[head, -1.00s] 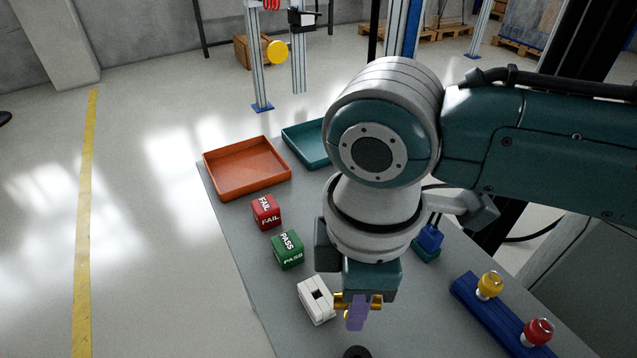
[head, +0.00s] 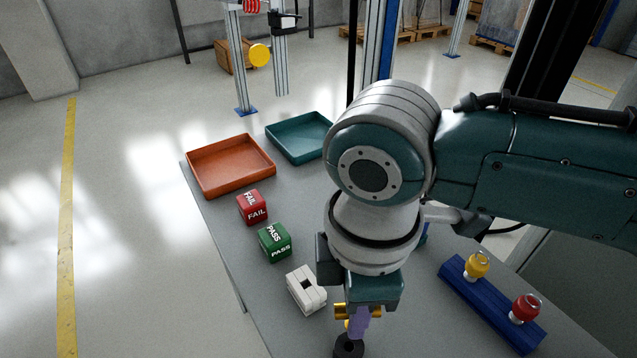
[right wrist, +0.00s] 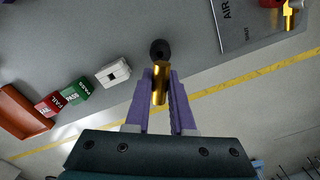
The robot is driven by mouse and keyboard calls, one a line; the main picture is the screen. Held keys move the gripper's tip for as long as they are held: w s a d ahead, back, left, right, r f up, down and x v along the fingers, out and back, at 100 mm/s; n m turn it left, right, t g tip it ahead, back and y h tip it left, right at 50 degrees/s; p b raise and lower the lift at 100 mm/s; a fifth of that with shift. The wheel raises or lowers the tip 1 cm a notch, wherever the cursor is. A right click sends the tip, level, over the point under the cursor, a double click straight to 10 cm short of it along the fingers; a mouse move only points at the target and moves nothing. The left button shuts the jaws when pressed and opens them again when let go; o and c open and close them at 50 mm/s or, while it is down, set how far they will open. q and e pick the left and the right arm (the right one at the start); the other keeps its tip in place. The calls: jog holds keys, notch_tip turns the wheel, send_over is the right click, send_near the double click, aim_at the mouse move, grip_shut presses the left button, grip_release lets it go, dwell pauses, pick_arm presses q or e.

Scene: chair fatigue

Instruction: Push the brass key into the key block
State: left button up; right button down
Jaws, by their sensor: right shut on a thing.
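My right gripper (head: 357,326) points down, with purple fingers, over the near part of the table. In the right wrist view its fingers (right wrist: 160,102) are shut on the brass key (right wrist: 160,84), a gold cylinder between them. Gold ends of it also show on both sides of the fingers in the head view. A white block (head: 305,292) with a dark square opening, which looks like the key block, stands left of the gripper, apart from the key. A small black round piece (right wrist: 160,48) is just past the key's end; I cannot tell if they touch. My left gripper is not in view.
Green PASS (head: 275,243) and red FAIL (head: 252,208) cubes stand behind the white block. Orange (head: 218,185) and teal (head: 300,155) trays are farther back. A blue rail (head: 492,303) with yellow and red knobs lies on the right. My arm hides the table's middle.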

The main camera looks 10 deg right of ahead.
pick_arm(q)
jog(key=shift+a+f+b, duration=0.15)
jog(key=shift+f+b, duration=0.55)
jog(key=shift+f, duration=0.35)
pick_arm(e)
jog(key=shift+f, duration=1.35)
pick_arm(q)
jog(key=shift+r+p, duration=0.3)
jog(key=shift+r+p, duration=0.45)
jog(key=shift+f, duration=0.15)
pick_arm(e)
jog(key=shift+f, duration=0.2)
pick_arm(q)
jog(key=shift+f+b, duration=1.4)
jog(key=shift+b, duration=0.2)
pick_arm(e)
jog(key=shift+f, duration=1.85)
jog(key=c, duration=0.7)
grip_release()
